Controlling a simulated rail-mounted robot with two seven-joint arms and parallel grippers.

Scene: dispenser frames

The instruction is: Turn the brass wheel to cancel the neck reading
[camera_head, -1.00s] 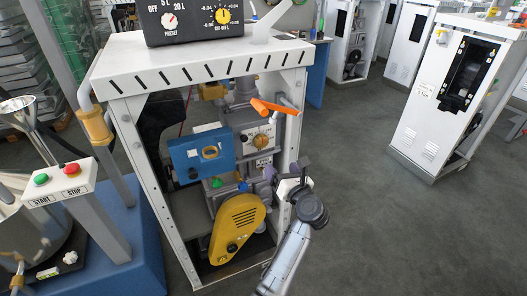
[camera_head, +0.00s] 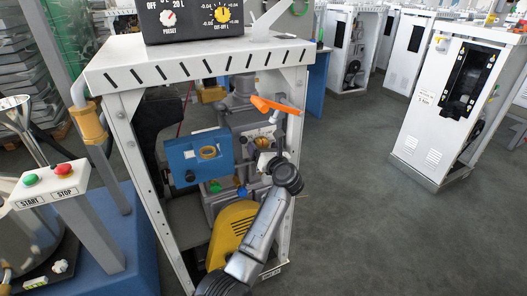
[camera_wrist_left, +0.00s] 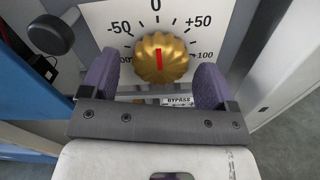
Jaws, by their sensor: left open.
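The brass wheel (camera_wrist_left: 160,57) is a ribbed round knob with a red mark, on a white dial plate (camera_wrist_left: 118,22) with a scale from -50 through 0 to +50 and 100. The red mark stands nearly upright, toward the 0. In the head view the wheel (camera_head: 262,141) shows small inside the dispenser frame. My left gripper (camera_wrist_left: 155,82) is open, with one purple finger on each side of the wheel's lower part in the wrist view. I cannot tell whether the fingers touch it. In the head view my own wrist mostly covers this gripper. My right gripper is out of view.
A BYPASS label (camera_wrist_left: 178,100) sits below the wheel. An orange handle (camera_head: 272,105) juts out above it, and a blue box (camera_head: 197,157) stands to its left. A yellow cover (camera_head: 232,230) is below. The frame's white posts (camera_head: 292,160) bound the opening. Open floor lies to the right.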

